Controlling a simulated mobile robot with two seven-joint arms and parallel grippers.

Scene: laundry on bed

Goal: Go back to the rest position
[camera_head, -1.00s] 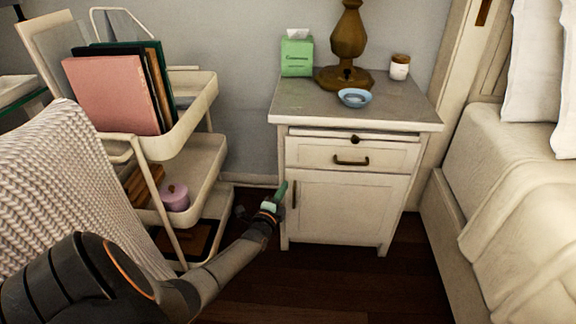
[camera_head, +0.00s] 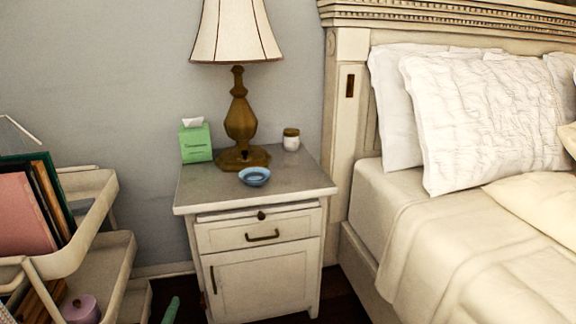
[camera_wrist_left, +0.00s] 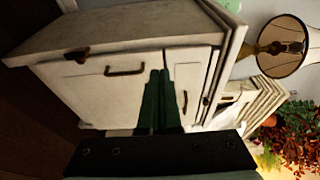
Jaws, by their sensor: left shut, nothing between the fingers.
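My left gripper (camera_head: 171,310) shows only as a green fingertip at the bottom edge of the head view, in front of and left of the white nightstand (camera_head: 228,236). In the left wrist view its two dark green fingers (camera_wrist_left: 158,100) lie together, shut and empty, pointing towards the nightstand (camera_wrist_left: 85,95) with its door and drawer. The rest of the left arm is out of the head view. My right gripper is in neither view.
A white cart (camera_head: 108,205) with folders (camera_head: 30,215) stands left. The nightstand carries a lamp (camera_head: 240,120), a green tissue box (camera_head: 196,143), a blue bowl (camera_head: 255,176) and a jar (camera_head: 291,139). The bed (camera_head: 400,220) is at right.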

